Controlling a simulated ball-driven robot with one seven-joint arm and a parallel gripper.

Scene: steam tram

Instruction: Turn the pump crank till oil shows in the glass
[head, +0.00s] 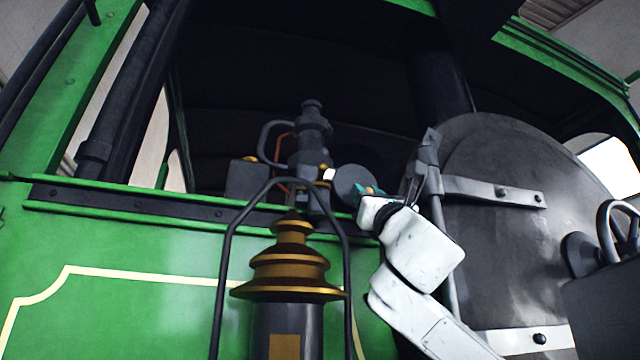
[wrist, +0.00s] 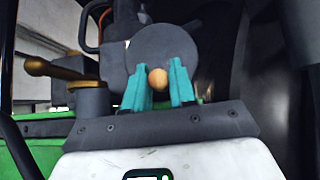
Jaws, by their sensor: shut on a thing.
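The grey pump body (head: 312,140) stands on the ledge of the green cab opening in the head view. A round grey crank disc (head: 352,184) sits at its right side; it also fills the upper middle of the wrist view (wrist: 165,48). A brass crank knob (wrist: 157,79) stands out from the disc. My gripper (head: 368,190) has teal fingers, which stand on either side of the knob in the wrist view (wrist: 158,82), shut on it. A small pale piece with brass (head: 328,174) shows beside the disc; I cannot tell whether it is the glass, and no oil level is readable.
A brass-topped lamp-like fitting (head: 291,270) with a dark wire frame stands in front of the green panel (head: 140,270). A large dark round boiler door (head: 500,220) with strap hinges is close to the right of my arm. A grey box (head: 247,180) sits left of the pump.

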